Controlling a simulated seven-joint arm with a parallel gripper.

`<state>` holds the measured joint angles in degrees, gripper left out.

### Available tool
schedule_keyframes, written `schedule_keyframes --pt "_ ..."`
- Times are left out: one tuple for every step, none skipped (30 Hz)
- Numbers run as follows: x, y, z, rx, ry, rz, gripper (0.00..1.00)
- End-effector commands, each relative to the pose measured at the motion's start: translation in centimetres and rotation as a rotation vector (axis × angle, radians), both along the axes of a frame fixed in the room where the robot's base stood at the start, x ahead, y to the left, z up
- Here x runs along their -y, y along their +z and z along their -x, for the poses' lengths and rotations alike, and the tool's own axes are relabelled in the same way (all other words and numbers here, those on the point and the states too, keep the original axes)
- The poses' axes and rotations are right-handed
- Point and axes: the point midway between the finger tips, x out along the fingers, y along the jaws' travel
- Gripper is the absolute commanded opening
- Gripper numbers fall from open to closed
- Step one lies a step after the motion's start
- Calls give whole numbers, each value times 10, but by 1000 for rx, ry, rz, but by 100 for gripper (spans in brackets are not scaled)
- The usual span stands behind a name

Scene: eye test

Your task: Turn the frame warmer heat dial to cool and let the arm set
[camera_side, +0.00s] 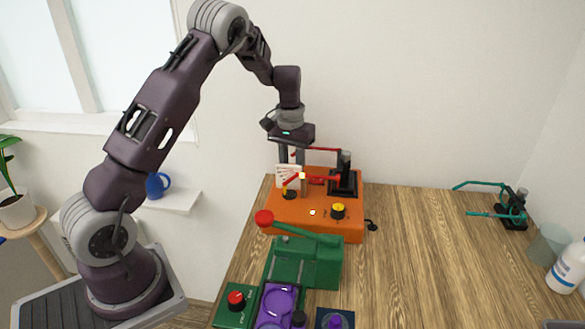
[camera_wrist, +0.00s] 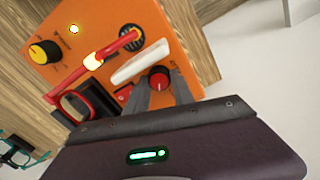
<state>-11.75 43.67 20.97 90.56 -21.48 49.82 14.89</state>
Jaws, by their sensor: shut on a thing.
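The orange frame warmer (camera_side: 285,230) stands at the table's far left; it also shows in the wrist view (camera_wrist: 165,35). Red glasses (camera_side: 325,178) sit in a black holder (camera_side: 347,180) on it. One red arm has a glowing yellow-white spot (camera_wrist: 93,61), and its end is over a round dark vent (camera_wrist: 130,36). My gripper (camera_wrist: 160,84) points down at the warmer's back left and is shut on a red dial (camera_wrist: 158,78) with a small pale mark. A white card (camera_side: 288,174) hides the dial in the side view. Its dial setting is unreadable.
A yellow knob (camera_side: 338,211) and a lit lamp (camera_side: 312,212) are on the warmer. A green lever device (camera_side: 305,262) stands in front. Teal glasses (camera_side: 490,213) in a black stand, a clear cup (camera_side: 548,243) and a white bottle (camera_side: 568,267) are right. The middle right is clear.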

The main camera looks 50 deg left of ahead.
Motion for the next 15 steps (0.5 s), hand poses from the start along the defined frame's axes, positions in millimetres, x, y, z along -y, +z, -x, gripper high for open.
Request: schedule_keyframes --pt "0 1 0 3 39 0 0" --pt "0 1 0 2 66 0 0" --pt "0 1 0 2 101 0 0" --pt "0 1 0 2 126 0 0" --pt "0 1 0 2 150 0 0" --pt "0 1 0 2 182 0 0" --pt "0 1 0 2 205 0 0" --pt "0 1 0 2 227 0 0" --pt "0 1 0 2 255 0 0" --pt "0 1 0 2 274 0 0" --pt "0 1 0 2 294 0 0" --pt "0 1 0 2 317 0 0" --pt "0 1 0 3 333 -1 0" --pt "0 1 0 2 349 0 0" --pt "0 1 0 3 367 -1 0"
